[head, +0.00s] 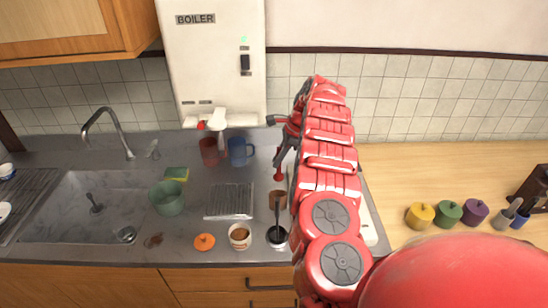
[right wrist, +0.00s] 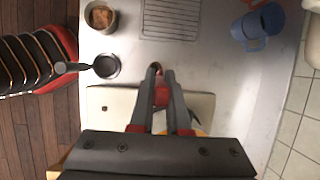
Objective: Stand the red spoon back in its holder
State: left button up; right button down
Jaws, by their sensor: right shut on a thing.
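My right gripper (head: 281,160) reaches down over the counter and is shut on the red spoon (head: 278,177). A short red part of the spoon shows below the fingertips. In the right wrist view the red spoon (right wrist: 161,95) shows between the fingers of my right gripper (right wrist: 161,78); the rest of it is hidden. A brown cup-like holder (head: 279,197) stands just below the spoon. I cannot tell whether the spoon's lower end is inside it or above it. My left gripper is not in view.
A dark pot with an upright black handle (head: 277,238) stands in front of the holder. A white cup (head: 240,237), a wire rack (head: 229,201), a blue mug (head: 239,151) and a red mug (head: 210,151) stand to the left. The sink (head: 85,205) lies farther left.

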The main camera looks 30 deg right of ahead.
aim_at(278, 174)
jog(key=shift+f, duration=0.7)
notch_tip(278, 174, down, 2)
jog(key=shift+f+b, duration=0.2)
jog(key=shift+b, duration=0.35)
notch_tip(278, 174, down, 7)
jog(key=b, duration=0.4)
jog(key=shift+f, duration=0.2)
jog(key=shift+f+b, duration=0.15)
jog(key=shift+b, duration=0.2)
jog(key=shift+f+b, duration=0.35)
jog(key=shift+c, duration=1.3)
grip_release()
